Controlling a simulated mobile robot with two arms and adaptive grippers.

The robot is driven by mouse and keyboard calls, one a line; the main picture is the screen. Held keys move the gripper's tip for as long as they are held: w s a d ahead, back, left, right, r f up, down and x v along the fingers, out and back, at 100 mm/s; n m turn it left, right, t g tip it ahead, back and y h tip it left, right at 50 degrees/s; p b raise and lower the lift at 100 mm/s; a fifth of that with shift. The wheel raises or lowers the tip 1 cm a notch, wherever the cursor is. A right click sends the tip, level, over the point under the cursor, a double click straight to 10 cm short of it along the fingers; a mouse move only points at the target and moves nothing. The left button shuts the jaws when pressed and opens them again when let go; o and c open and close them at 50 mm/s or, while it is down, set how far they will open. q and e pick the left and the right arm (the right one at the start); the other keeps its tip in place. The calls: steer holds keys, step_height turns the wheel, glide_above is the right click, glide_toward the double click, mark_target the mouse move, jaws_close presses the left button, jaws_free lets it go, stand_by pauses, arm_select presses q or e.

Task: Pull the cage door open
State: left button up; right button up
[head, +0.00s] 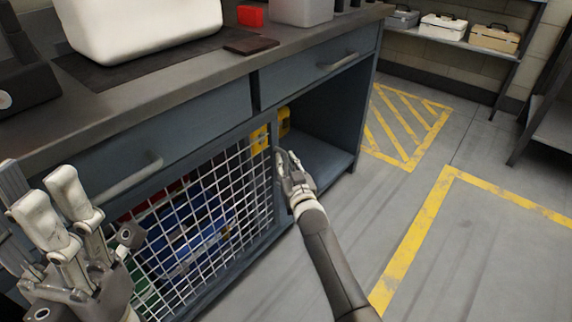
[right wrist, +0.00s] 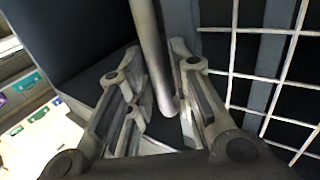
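The cage door (head: 205,215) is a white wire mesh in a dark blue-grey frame, on the lower front of the workbench. It looks shut, flush with the front. My right gripper (head: 287,165) is at the door's right edge. In the right wrist view, its two fingers (right wrist: 160,85) stand close on either side of a grey upright bar handle (right wrist: 152,45), with the mesh to the right. They look closed on the bar, though contact is hard to see. My left gripper (head: 55,205) is at the lower left, fingers apart and empty, in front of the bench.
Blue, red and yellow items lie behind the mesh. An open compartment (head: 325,155) is right of the door. Drawer handles (head: 338,61) stick out above. White bins and a red block (head: 250,16) stand on the worktop (head: 150,88). The floor (head: 400,210) to the right is clear.

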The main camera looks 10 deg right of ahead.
steer(key=s, duration=1.2)
steer(key=shift+d, duration=0.45)
steer(key=shift+f, duration=0.1)
